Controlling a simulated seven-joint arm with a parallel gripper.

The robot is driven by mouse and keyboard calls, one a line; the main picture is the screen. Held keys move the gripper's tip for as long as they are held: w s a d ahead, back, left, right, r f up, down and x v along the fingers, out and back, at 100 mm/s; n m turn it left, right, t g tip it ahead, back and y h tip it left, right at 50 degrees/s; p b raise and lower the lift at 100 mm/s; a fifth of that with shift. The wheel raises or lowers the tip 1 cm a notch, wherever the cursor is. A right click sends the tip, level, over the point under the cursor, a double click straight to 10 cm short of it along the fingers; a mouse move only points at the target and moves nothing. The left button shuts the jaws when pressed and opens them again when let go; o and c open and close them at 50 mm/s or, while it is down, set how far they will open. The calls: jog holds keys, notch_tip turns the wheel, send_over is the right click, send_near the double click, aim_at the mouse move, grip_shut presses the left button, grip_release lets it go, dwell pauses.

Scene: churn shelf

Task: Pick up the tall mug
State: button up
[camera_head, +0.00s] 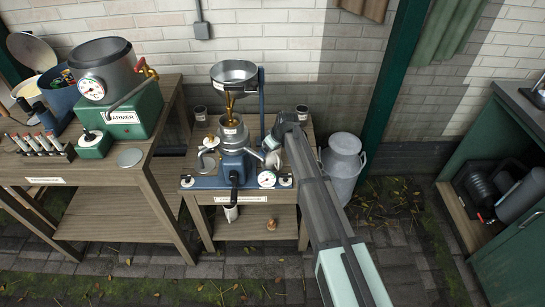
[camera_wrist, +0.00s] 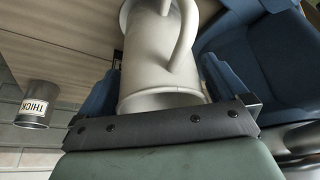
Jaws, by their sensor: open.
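The tall mug (camera_wrist: 150,62) is pale grey with a curved handle and fills the middle of the wrist view. Its wide rim faces my gripper's dark crossbar. My gripper (camera_wrist: 163,78) is open, with a blue finger on each side of the mug; I cannot tell whether either finger touches it. In the head view my gripper (camera_head: 270,148) is at the right side of the bench with the blue machine. A pale part of the mug (camera_head: 272,159) seems to show beside it there, mostly hidden by my gripper.
The blue machine (camera_head: 205,182) with a metal funnel bowl (camera_head: 234,73) stands left of my gripper. A small metal cup labelled THICK (camera_wrist: 33,108) is at the left in the wrist view. A milk churn (camera_head: 343,165) stands to the right of the bench.

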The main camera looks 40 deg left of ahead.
jog(key=shift+c, duration=0.4)
jog(key=c, duration=1.3)
jog(key=shift+r, duration=0.15)
notch_tip(320, 180, up, 10)
jog(key=shift+f, duration=0.1)
